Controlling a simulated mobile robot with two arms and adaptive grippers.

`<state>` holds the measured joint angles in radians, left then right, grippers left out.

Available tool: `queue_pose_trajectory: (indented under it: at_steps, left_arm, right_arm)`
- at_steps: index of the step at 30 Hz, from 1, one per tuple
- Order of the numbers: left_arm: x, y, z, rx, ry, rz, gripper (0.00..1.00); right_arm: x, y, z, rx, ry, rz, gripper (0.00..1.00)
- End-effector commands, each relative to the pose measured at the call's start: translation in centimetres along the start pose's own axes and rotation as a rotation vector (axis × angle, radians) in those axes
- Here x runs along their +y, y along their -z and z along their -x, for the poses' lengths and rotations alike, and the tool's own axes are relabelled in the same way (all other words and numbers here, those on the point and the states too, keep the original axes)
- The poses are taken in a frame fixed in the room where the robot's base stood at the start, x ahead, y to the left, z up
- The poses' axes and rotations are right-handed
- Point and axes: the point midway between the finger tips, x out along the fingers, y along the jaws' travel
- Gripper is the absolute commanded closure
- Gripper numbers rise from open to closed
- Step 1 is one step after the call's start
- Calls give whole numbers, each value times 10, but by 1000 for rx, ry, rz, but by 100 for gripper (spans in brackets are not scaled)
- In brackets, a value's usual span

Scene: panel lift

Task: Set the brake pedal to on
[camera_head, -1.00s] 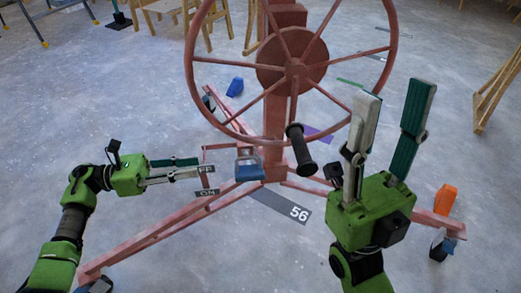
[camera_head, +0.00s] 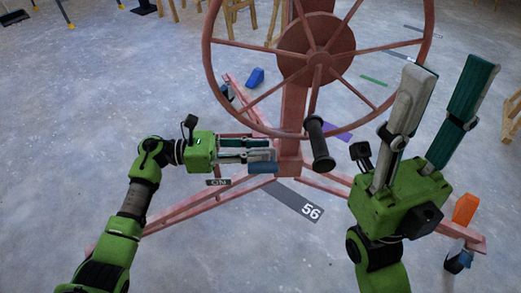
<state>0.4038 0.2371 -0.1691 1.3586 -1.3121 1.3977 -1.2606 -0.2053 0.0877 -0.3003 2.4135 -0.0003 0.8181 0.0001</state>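The brake pedal (camera_head: 263,168) is a blue block low at the foot of the red lift's column. A dark "ON" label (camera_head: 218,182) shows to its left; the other label is hidden behind my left gripper. My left gripper (camera_head: 271,149) points right, with its fingers just above the pedal in the picture. They overlap the pedal's upper edge, but I cannot tell whether they touch it. Its two fingers appear close together and edge-on, so the gap is unclear. My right gripper (camera_head: 447,72) is open and empty, pointing up right of the wheel.
The red hand wheel (camera_head: 318,57) with its black handle (camera_head: 320,143) stands above the pedal. Red base legs (camera_head: 185,212) spread over the floor. A grey strip marked "56" (camera_head: 296,203) lies in front. An orange block (camera_head: 465,208) is by the right leg. Wooden chairs stand behind.

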Motion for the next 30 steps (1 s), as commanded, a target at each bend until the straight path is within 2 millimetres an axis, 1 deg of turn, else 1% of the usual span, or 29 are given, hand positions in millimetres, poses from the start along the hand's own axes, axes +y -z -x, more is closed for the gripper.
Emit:
queue_pose_trajectory:
  at_steps: [4,11,12,14,15,21,26,30]
  left_arm:
    - [0,0,-7,0,0,0,77]
    - [0,-1,-7,0,-1,0,77]
    - [0,-1,-7,0,-1,0,82]
    - [0,0,-7,0,-1,0,97]
    - [0,0,-7,0,-1,0,100]
    - [0,0,-7,0,-2,-2,100]
    - [-1,4,-6,0,-3,-22,100]
    - [-4,13,-6,1,-2,-65,100]
  right_arm:
    - [0,-1,0,-3,1,0,60]
    - [0,-1,-1,-1,1,0,60]
    - [0,-1,-1,0,1,0,60]
    - [0,-1,-1,1,0,0,60]
    - [0,0,-1,2,0,0,60]
    - [0,0,-1,5,-2,1,60]
    - [0,-2,4,6,-1,1,60]
    - [-1,2,-5,61,19,9,60]
